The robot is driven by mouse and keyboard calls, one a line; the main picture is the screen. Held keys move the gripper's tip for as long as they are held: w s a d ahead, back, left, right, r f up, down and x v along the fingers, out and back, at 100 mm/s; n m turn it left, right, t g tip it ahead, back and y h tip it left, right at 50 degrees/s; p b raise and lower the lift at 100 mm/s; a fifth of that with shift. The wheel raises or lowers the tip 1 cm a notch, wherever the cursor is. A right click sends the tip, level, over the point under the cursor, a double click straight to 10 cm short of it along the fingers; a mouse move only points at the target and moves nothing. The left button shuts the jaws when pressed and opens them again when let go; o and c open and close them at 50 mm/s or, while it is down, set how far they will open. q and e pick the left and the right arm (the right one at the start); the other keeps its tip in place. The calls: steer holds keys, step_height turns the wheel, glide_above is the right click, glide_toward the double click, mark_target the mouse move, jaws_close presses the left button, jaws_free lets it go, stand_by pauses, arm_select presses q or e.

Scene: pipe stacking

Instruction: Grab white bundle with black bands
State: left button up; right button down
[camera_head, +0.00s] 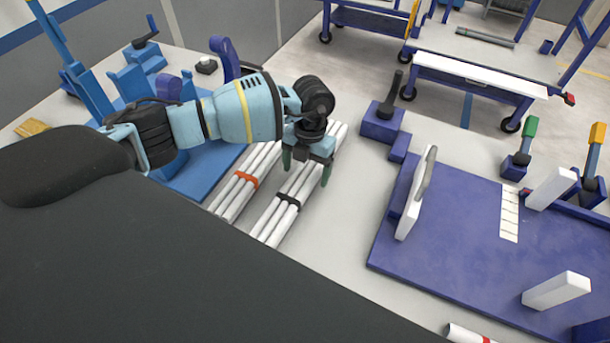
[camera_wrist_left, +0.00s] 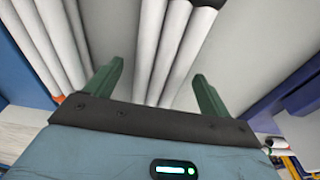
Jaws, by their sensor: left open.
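The white bundle with black bands (camera_head: 277,221) lies on the grey table in the head view, running from lower left to upper right. A black band shows around it near its middle. In the left wrist view the white pipes (camera_wrist_left: 168,50) lie between the two fingers, with part of a black band at the top edge. My left gripper (camera_head: 306,172) is open above the bundle, its green fingers on either side. It also shows in the left wrist view (camera_wrist_left: 160,88). I cannot tell whether the fingers touch the pipes. My right gripper is not in view.
A second white bundle with an orange band (camera_head: 237,190) lies parallel, just left. A blue fixture board (camera_head: 465,240) with white blocks stands to the right, and a blue clamp block (camera_head: 383,120) behind. Bare table (camera_head: 335,235) lies between the bundle and the board.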

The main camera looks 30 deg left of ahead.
mark_target(305, 171)
arm_select(q)
steer(key=shift+s+f, duration=0.1)
steer(key=shift+f, duration=0.4)
steer(key=c, duration=1.3)
step_height(305, 171, up, 10)
steer(key=shift+r, duration=0.1)
